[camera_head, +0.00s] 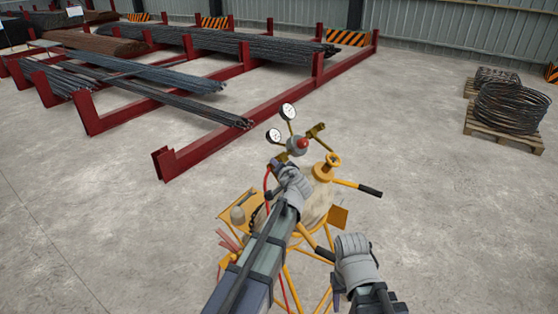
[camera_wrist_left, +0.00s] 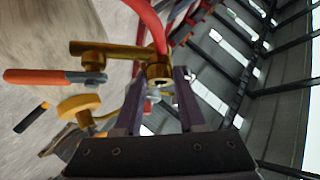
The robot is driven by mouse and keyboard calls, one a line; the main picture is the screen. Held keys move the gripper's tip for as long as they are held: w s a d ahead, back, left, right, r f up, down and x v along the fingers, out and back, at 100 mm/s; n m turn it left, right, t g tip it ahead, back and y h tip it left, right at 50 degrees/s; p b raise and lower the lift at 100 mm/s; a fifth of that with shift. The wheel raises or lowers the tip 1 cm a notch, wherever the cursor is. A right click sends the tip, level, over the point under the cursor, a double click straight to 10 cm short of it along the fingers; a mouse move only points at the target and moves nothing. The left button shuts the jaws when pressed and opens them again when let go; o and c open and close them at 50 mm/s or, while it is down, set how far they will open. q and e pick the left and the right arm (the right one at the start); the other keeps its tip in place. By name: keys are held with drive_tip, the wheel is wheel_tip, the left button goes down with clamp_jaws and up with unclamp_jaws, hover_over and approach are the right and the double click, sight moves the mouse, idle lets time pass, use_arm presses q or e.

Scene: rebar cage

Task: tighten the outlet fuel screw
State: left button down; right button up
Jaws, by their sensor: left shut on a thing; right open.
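A yellow cart (camera_head: 237,205) carries a pale rounded tank (camera_head: 318,207) with brass fittings, two round gauges (camera_head: 288,111) and a red knob (camera_head: 302,143) on top. My left gripper (camera_head: 279,164) is at the fittings, on their near left side. In the left wrist view its two dark purple fingers (camera_wrist_left: 158,88) are shut on a brass screw fitting (camera_wrist_left: 159,70), where a red hose (camera_wrist_left: 150,22) joins. In the head view this fitting is hidden behind the gripper. My right gripper (camera_head: 339,292) is open, low at the right of the cart, apart from the fittings.
A yellow handwheel (camera_head: 333,160) is beside the gauges. Red racks (camera_head: 217,145) with steel bars stand behind. Coiled wire (camera_head: 512,106) sits on a pallet at right. The concrete floor between is clear.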

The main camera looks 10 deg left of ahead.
use_arm(q)
drive_tip(key=m+h+p, duration=0.1)
drive_tip(key=m+p, duration=0.1)
drive_tip(key=m+g+h+p, duration=0.1)
drive_tip(key=m+h+p, duration=0.1)
drive_tip(key=shift+w+a+r+m+p, duration=0.1)
drive_tip(key=shift+a+r+m+p, duration=0.1)
drive_tip(key=shift+r+m+p, duration=0.15)
drive_tip(key=shift+m+g+h+p, duration=0.5)
drive_tip(key=shift+m+g+p, duration=0.25)
drive_tip(key=shift+m, duration=0.2)
drive_tip(key=shift+f, duration=0.1)
drive_tip(key=c, duration=0.8)
unclamp_jaws()
drive_tip(key=shift+a, duration=0.1)
drive_tip(key=shift+o, duration=0.2)
drive_tip(key=p+v, duration=0.5)
drive_tip(key=v, duration=0.3)
